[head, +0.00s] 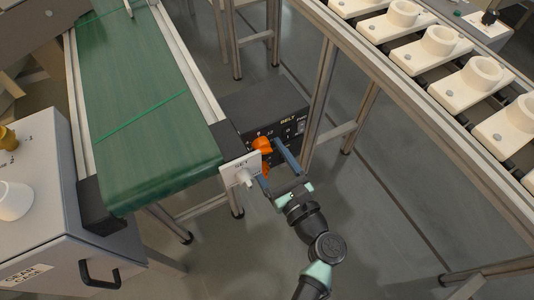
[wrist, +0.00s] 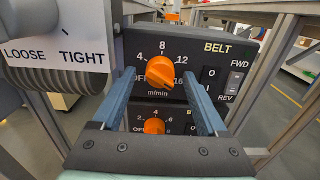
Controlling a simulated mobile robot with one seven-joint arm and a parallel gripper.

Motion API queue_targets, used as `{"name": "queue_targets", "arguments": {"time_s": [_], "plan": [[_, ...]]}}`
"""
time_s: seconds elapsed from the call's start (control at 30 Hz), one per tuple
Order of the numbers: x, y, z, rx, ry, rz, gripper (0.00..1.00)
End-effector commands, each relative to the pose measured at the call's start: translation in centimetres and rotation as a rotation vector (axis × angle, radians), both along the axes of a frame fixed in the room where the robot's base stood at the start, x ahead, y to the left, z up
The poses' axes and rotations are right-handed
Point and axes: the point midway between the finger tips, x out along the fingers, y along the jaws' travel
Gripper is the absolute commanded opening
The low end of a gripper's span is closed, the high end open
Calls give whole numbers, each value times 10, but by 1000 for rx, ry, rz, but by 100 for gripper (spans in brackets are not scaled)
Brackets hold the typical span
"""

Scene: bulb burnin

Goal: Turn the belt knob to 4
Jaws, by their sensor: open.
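The orange belt knob (wrist: 160,72) sits on a black panel marked BELT (wrist: 217,48), with a dial reading OFF, 4, 8, 12, 16 and m/min. The knob also shows in the head view (head: 262,144). My gripper (wrist: 158,78) is open, its blue fingers to the left and right of the knob with visible gaps. In the head view my gripper (head: 272,163) reaches the panel from the front.
A second orange knob (wrist: 154,126) sits below, partly hidden by my gripper. A FWD/REV switch (wrist: 236,80) is right of the dial. A LOOSE/TIGHT plate (wrist: 56,54) with a grey knob stands close on the left. The green conveyor (head: 140,110) and metal frame legs (head: 322,100) flank the panel.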

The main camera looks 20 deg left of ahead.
Motion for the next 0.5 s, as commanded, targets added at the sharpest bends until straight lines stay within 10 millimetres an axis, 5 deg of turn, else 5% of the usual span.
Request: {"name": "queue_targets", "arguments": {"time_s": [0.27,0.5], "plan": [[1,1,0,-1,-1,0,74],[1,1,0,-1,-1,0,31]]}}
